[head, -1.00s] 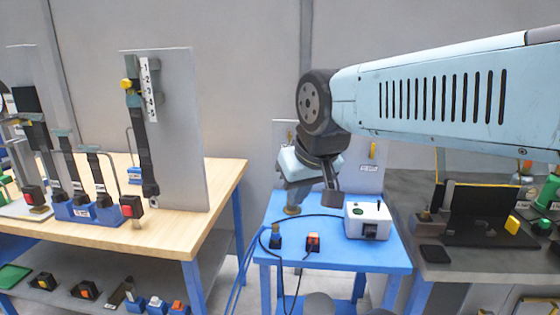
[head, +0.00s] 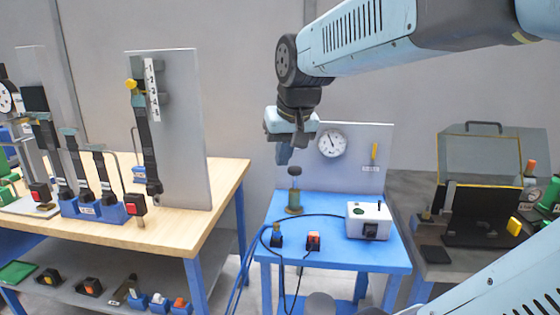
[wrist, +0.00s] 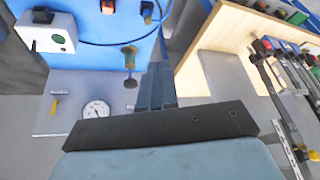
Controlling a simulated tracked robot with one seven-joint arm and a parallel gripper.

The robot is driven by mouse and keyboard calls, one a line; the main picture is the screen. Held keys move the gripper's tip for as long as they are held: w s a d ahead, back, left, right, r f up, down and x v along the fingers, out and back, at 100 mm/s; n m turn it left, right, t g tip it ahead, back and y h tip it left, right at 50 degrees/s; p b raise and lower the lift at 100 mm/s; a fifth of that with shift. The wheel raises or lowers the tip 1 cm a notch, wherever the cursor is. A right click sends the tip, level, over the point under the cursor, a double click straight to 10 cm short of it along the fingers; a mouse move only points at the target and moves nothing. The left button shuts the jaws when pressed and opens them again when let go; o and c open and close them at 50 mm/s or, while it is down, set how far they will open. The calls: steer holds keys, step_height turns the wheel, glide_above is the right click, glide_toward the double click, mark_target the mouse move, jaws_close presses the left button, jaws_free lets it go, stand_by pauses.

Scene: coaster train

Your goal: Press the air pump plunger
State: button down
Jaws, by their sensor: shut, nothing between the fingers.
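The air pump (head: 294,198) stands upright on the blue table, an olive-brass body with a dark round plunger knob (head: 295,171) on top. It also shows in the wrist view (wrist: 129,55), with its dark knob (wrist: 130,83) towards the gripper. My gripper (head: 284,156) is shut and empty, pointing down above and slightly left of the knob, with a small gap in the head view. In the wrist view its fingers (wrist: 156,82) are together, just right of the knob.
A gauge (head: 332,142) is mounted on the grey panel behind the pump. A white box (head: 360,220) stands right of it, with a black hose and two small blocks in front. A wooden bench (head: 215,190) with an upright panel is at left.

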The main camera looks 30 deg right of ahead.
steer(key=w+d+r+m+g, duration=0.1)
steer(key=w+d, duration=0.2)
steer(key=w, duration=0.2)
steer(key=w+d+r+m, duration=0.1)
steer(key=w+d, duration=0.3)
steer(key=w, duration=0.2)
steer(key=m+g+h, duration=0.1)
steer(key=m+h, duration=0.1)
steer(key=m, duration=0.1)
glide_above(295, 167)
steer(key=s+a, duration=0.2)
steer(key=s, duration=0.1)
steer(key=f, duration=0.2)
steer(key=shift+s+a+r, duration=0.1)
steer(key=shift+s, duration=0.05)
steer(key=x, duration=0.8)
steer(key=s+x, duration=0.1)
steer(key=x, duration=0.3)
steer(key=shift+a+f, duration=0.35)
steer(key=shift+f, duration=0.25)
steer(key=shift+w+f, duration=0.1)
steer(key=shift+f, duration=0.4)
